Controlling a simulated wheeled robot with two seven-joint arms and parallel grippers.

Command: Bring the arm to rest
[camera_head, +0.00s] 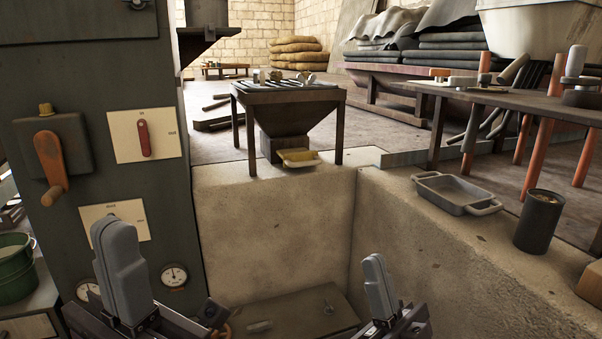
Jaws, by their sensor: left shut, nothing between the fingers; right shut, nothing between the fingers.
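My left gripper (122,272) is at the lower left, in front of the grey control cabinet (100,80). Its grey fingers are together with nothing between them. My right gripper (380,286) is at the bottom, right of centre, in front of the concrete pit wall. Its fingers are also together and empty. Both grippers point upward in the picture and appear apart from the things around them. Most of both arms lies below the picture edge.
The cabinet carries an orange-handled crank (50,160), a red switch (144,138) and gauges (174,275). A grey tray (453,193) and a dark canister (538,221) stand on the right ledge. A green bucket (14,268) is at far left. The pit (275,235) between looks open.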

